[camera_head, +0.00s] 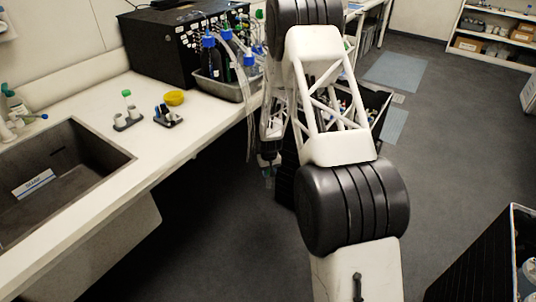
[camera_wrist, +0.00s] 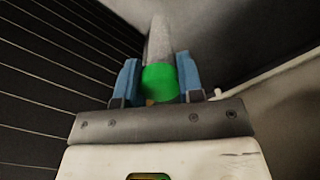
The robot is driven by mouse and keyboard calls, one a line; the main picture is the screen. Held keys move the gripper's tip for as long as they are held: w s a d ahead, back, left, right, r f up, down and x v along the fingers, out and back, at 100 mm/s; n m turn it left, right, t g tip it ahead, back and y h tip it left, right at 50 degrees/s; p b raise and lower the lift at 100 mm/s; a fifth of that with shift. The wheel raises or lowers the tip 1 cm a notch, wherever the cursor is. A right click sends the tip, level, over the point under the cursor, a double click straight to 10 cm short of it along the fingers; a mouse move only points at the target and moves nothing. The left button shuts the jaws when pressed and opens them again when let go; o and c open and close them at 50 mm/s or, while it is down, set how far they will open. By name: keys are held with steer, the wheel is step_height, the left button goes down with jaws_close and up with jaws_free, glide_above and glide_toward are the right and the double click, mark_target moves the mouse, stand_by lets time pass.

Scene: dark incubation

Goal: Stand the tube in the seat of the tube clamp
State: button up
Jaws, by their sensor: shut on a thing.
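My gripper (camera_wrist: 160,82) is shut on a tube (camera_wrist: 158,42) with a green cap, which sits between the two blue fingers in the wrist view. The tube's pale body points away from the camera. In the head view my gripper (camera_head: 268,172) hangs low beside the bench edge, over the floor, and the tube in it is too small to make out. Two small grey holders stand on the bench: one (camera_head: 127,122) with a green-capped tube upright in it, and one (camera_head: 168,119) with dark and pale items. I cannot tell which is the tube clamp.
The white bench (camera_head: 85,98) has a dark sink (camera_head: 65,160) at its near left. A yellow dish (camera_head: 174,98) sits behind the holders. A metal tray (camera_head: 222,88) with blue-capped bottles and tubing stands before a black box (camera_head: 165,45). Bare bench lies around the holders.

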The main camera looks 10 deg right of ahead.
steer(key=shift+m, duration=0.5)
steer(key=s+f, duration=0.3)
steer(key=s, duration=0.1)
steer(key=shift+a+f, duration=0.2)
steer(key=shift+f, duration=0.2)
steer(key=shift+s+a+f, duration=0.15)
steer(key=shift+s, duration=0.1)
step_height(320, 180, up, 26)
glide_above(269, 184)
steer(key=w+a, duration=0.5)
steer(key=w, duration=0.4)
steer(key=w+a+r+n, duration=0.15)
steer(key=a+r, duration=0.25)
steer(key=r, duration=0.6)
steer(key=w+a+r, duration=0.2)
steer(key=a+r, duration=0.1)
steer(key=r, duration=0.8)
steer(key=w+a+r+n, duration=0.1)
steer(key=a+r+n, duration=0.1)
steer(key=a+n, duration=1.6)
steer(key=shift+a+r, duration=0.25)
steer(key=shift+a, duration=5.1)
steer(key=shift+f, duration=0.15)
